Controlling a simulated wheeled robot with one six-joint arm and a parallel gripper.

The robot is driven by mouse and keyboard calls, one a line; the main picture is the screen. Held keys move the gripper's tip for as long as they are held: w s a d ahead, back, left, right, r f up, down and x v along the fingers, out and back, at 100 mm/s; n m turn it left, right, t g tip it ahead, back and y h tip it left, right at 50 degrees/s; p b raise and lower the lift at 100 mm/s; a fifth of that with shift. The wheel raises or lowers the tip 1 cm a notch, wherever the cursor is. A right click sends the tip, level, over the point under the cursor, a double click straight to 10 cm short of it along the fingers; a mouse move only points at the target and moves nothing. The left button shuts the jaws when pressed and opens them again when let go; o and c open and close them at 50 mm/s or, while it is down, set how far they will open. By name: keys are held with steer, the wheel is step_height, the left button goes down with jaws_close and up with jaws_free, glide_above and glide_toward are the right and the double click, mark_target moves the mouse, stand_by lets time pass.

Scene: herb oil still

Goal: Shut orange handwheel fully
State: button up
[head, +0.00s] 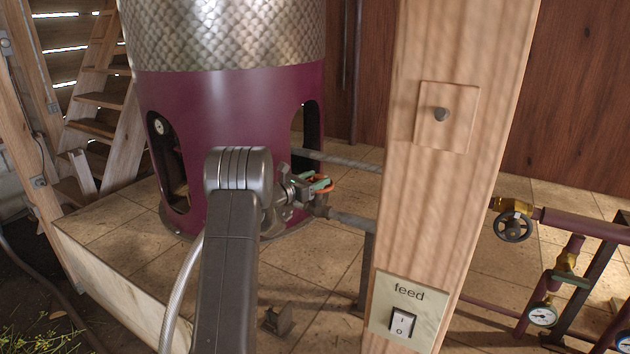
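The orange handwheel (324,189) sits on a valve in the grey pipe (352,221), just right of the maroon base of the still (230,110). Only part of its rim shows. My gripper (313,183) is at the handwheel, reaching in from the left, with green-tipped fingers over or beside the rim. The fingers overlap the wheel in this view, so I cannot tell whether they are closed on it or only around it. The valve stem is mostly hidden.
A thick wooden post (450,190) with a feed switch (402,322) stands close on the right. Beyond it are a black handwheel (513,226), pipes and gauges (542,316). A wooden ladder (103,100) is at the left. The tiled platform has an edge at front left.

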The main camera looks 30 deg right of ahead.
steer(key=s+a+b, duration=0.2)
steer(key=a+b, duration=0.1)
steer(key=a, duration=1)
steer(key=shift+s+a+b, duration=0.15)
steer(key=shift+a+b, duration=0.15)
steer(key=shift+b, duration=0.05)
steer(key=shift+d, duration=0.1)
stand_by(0.3)
